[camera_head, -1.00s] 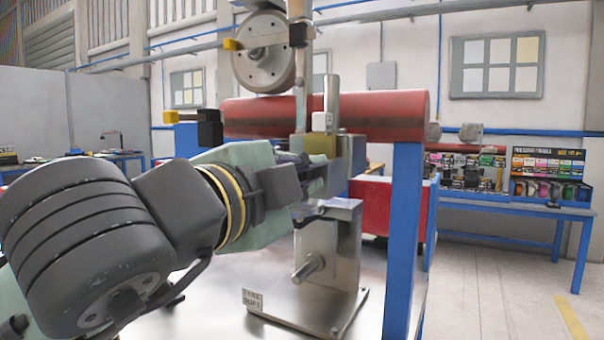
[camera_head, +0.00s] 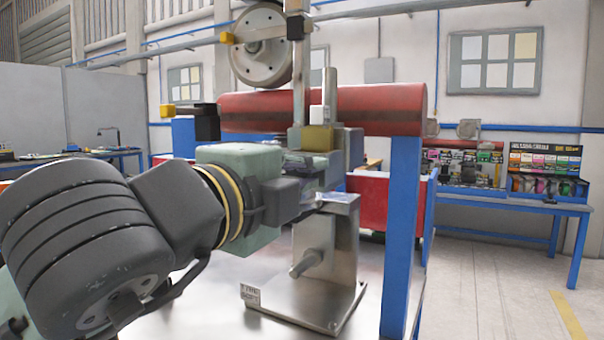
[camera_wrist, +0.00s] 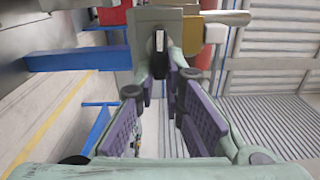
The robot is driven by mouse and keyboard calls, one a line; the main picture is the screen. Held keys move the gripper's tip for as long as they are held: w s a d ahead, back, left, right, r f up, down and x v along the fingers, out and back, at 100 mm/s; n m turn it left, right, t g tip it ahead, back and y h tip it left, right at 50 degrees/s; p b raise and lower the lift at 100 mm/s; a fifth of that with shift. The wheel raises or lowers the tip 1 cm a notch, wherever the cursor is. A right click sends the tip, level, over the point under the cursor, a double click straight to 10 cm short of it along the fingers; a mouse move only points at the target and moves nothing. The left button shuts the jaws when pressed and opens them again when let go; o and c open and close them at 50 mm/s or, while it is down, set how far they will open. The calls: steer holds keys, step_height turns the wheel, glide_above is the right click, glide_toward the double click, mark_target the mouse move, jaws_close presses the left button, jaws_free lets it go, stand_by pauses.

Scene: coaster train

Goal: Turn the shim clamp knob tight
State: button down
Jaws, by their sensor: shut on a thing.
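The knob (camera_wrist: 159,42) shows in the wrist view as a dark, narrow grip with a pale mark, on a grey block (camera_wrist: 158,18). My gripper (camera_wrist: 160,72) is shut on it, with its purple-padded fingers closing in from both sides at their tips. In the head view my gripper (camera_head: 308,170) reaches to the grey clamp block (camera_head: 352,150) above the metal stand (camera_head: 330,250). The knob is hidden there behind my gripper. I cannot tell how tight the clamp is.
A red roller (camera_head: 385,108) lies behind the clamp, with a grey wheel (camera_head: 262,45) above it. A blue post (camera_head: 402,240) stands close on the right. A bolt (camera_head: 307,263) sticks out of the stand below my gripper.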

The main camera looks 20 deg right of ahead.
steer(key=c, duration=1.7)
jaws_free()
steer(key=v, duration=1.2)
